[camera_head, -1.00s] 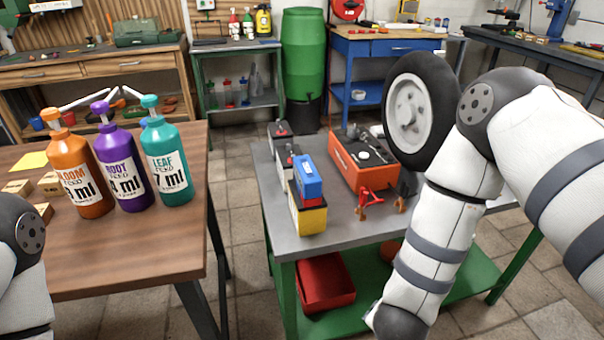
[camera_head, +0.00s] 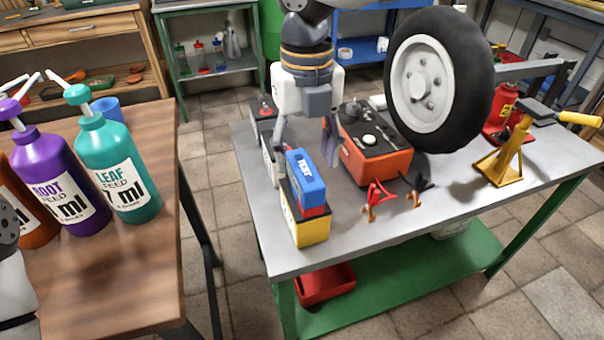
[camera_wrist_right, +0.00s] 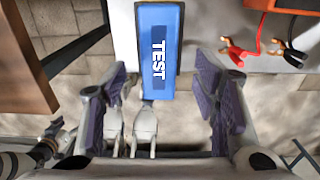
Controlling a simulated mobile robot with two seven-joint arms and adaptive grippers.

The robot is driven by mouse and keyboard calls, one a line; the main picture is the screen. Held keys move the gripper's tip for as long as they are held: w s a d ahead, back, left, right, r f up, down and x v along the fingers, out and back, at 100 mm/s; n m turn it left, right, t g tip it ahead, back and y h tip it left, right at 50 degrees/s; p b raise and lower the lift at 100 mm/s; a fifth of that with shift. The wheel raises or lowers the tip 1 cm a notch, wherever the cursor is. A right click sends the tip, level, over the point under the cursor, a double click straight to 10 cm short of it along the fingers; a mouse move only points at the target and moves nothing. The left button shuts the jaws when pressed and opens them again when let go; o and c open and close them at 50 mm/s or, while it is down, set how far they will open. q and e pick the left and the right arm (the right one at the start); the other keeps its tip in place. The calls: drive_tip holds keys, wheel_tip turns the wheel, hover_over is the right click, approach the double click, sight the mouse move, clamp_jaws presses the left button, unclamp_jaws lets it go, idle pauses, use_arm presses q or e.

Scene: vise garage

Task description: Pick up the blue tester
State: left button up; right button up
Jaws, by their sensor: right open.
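The blue tester (camera_head: 306,178), marked TEST, stands on top of a yellow and black battery (camera_head: 305,228) near the left front of the grey workbench. A red part shows just under it. My right gripper (camera_head: 305,140) is open and empty, pointing down just behind and above the tester in the head view. In the right wrist view the tester (camera_wrist_right: 160,45) lies in line with the gap between the open fingers (camera_wrist_right: 162,85). I cannot tell how much height is between them.
A wheel with a black tire (camera_head: 437,80) stands right of the gripper. A yellow jack stand (camera_head: 503,158) is farther right. Bottles stand on the wooden table (camera_head: 160,250).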

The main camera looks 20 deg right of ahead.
sight(304, 167)
drive_tip(key=f, duration=0.6)
drive_tip(key=shift+w+f, duration=0.15)
drive_tip(key=shift+w, duration=0.1)
use_arm(q)
drive_tip(key=shift+s+f, duration=0.1)
drive_tip(key=shift+f, duration=0.15)
use_arm(e)
clamp_jaws()
drive_tip(key=r, duration=0.4)
drive_tip(key=shift+s+a+r, duration=0.25)
drive_tip(key=shift+a, duration=0.1)
use_arm(q)
drive_tip(key=shift+t, duration=0.7)
drive_tip(key=shift+w+r+p, duration=1.25)
drive_tip(key=shift+w+r, duration=0.55)
drive_tip(key=shift+w, duration=0.1)
use_arm(e)
drive_tip(key=s+a+r, duration=0.4)
drive_tip(key=r, duration=0.3)
drive_tip(key=s+a+r, duration=0.5)
drive_tip(key=r, duration=0.2)
drive_tip(key=shift+s+r, duration=0.25)
drive_tip(key=shift+r, duration=0.05)
drive_tip(key=shift+a, duration=0.1)
